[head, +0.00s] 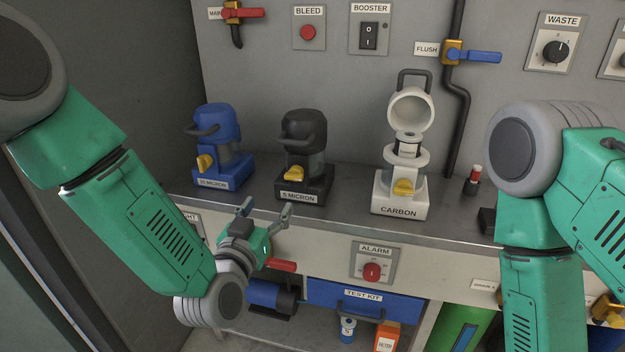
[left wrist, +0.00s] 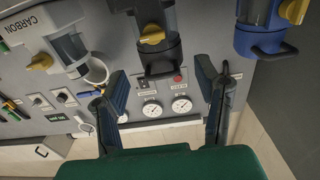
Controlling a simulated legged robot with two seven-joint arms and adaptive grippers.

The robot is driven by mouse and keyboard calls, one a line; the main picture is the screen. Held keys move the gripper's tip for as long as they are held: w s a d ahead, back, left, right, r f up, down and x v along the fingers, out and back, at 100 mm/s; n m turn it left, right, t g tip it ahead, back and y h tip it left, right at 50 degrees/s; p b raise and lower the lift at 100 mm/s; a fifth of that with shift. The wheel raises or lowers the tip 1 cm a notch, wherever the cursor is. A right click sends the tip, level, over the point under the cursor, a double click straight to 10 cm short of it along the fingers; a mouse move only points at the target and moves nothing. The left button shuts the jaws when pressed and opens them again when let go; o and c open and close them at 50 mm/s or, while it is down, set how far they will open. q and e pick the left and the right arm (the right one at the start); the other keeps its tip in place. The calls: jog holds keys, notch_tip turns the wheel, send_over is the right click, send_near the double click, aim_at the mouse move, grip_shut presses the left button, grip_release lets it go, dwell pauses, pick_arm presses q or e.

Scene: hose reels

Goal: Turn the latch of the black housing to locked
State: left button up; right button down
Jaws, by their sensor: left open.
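The black housing (head: 304,130), labelled 5 MICRON, stands on the grey counter with its lid down and its handle at the front. Its yellow latch (head: 296,173) sits low on the front, lying roughly sideways; I cannot tell its exact setting. My left gripper (head: 265,210) is open and empty at the counter's front edge, below and left of the black housing, apart from it. In the left wrist view the black housing (left wrist: 160,62) and its yellow latch (left wrist: 151,34) show ahead, beyond and between the spread fingers (left wrist: 163,85). My right gripper is not in view.
A blue housing (head: 218,133) stands left of the black one. A white CARBON housing (head: 387,187) with raised lid stands right. An ALARM knob (head: 372,272), a red-handled valve (head: 281,265) and a blue drawer (head: 340,296) are below the counter edge. Counter between housings is clear.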

aim_at(287, 178)
pick_arm(q)
jog(key=w+d, duration=0.2)
jog(key=w, duration=0.1)
jog(key=w+d+b, duration=0.1)
jog(key=w+d, duration=0.1)
jog(key=w, duration=0.1)
jog(key=w+d, duration=0.2)
jog(key=w, duration=0.2)
jog(key=shift+w+d+r+b, duration=0.1)
jog(key=shift+d+b, duration=0.2)
jog(key=shift+b, duration=0.1)
jog(key=shift+w+a+f, duration=0.25)
jog(key=shift+w+a, duration=0.75)
jog(key=shift+a, duration=0.35)
jog(key=shift+s+d+r, duration=0.1)
jog(key=shift+d, duration=0.55)
jog(key=shift+c, duration=0.3)
jog(key=shift+d, duration=0.4)
jog(key=c, duration=1.1)
jog(key=shift+a+f, duration=0.2)
jog(key=shift+a, duration=0.15)
jog(key=shift+c, duration=0.2)
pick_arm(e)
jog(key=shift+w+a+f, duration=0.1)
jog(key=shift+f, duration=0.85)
